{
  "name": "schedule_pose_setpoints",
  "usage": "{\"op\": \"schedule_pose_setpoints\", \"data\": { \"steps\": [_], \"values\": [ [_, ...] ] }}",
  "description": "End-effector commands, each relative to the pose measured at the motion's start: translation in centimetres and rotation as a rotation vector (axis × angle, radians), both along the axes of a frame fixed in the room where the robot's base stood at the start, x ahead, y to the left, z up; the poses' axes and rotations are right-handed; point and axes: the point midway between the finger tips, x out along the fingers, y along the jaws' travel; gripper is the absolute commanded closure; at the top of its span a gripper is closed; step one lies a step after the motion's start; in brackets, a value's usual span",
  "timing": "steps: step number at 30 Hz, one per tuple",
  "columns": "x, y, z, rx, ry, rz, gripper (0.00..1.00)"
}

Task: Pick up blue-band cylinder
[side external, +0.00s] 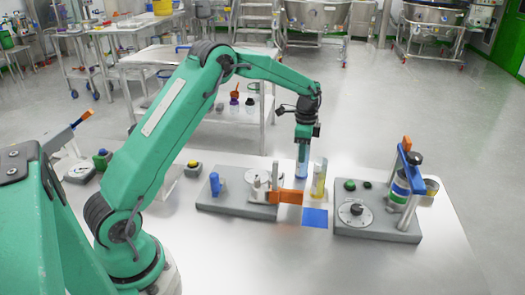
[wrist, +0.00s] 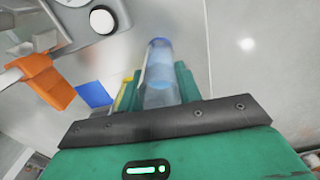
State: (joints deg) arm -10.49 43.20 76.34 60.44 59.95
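The blue-band cylinder (wrist: 158,70) is clear with a blue section, and lies between the two green fingers of my gripper (wrist: 160,90) in the wrist view. The fingers sit close against both its sides. In the side view it hangs upright as a light-blue tube (side external: 302,157) below my gripper (side external: 304,140), over the workbench. Its lower end shows just above the orange clamp (side external: 286,196). A yellow cylinder (side external: 319,180) stands right beside it, and it is partly hidden behind my gripper in the wrist view (wrist: 124,96).
A blue square (side external: 315,217) lies on the bench in front. A grey fixture (side external: 240,207) with a blue peg stands left. Another grey base (side external: 378,226) with a dial, green buttons and a blue-topped frame stands right. The bench's far right is clear.

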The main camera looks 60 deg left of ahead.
Motion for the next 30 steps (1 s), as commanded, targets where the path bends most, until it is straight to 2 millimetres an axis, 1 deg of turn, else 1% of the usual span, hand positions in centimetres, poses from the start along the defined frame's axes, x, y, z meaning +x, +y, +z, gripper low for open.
{"op": "schedule_pose_setpoints", "data": {
  "steps": [1, 4, 5, 13, 17, 23, 30],
  "values": [
    [0.0, 0.0, 0.0, 0.0, 0.0, 0.0, 0.77],
    [0.0, 0.0, 0.0, 0.0, 0.0, 0.0, 0.97],
    [0.0, 0.0, 0.0, 0.0, 0.0, 0.0, 1.0],
    [0.0, 0.0, 0.1, 0.0, -0.001, 0.0, 1.0],
    [0.1, 0.0, 0.7, 0.001, -0.002, 0.0, 1.0],
    [0.1, 0.0, 2.7, 0.0, -0.004, 0.0, 1.0],
    [0.1, 0.0, 6.3, 0.001, -0.004, 0.0, 1.0]
  ]
}}
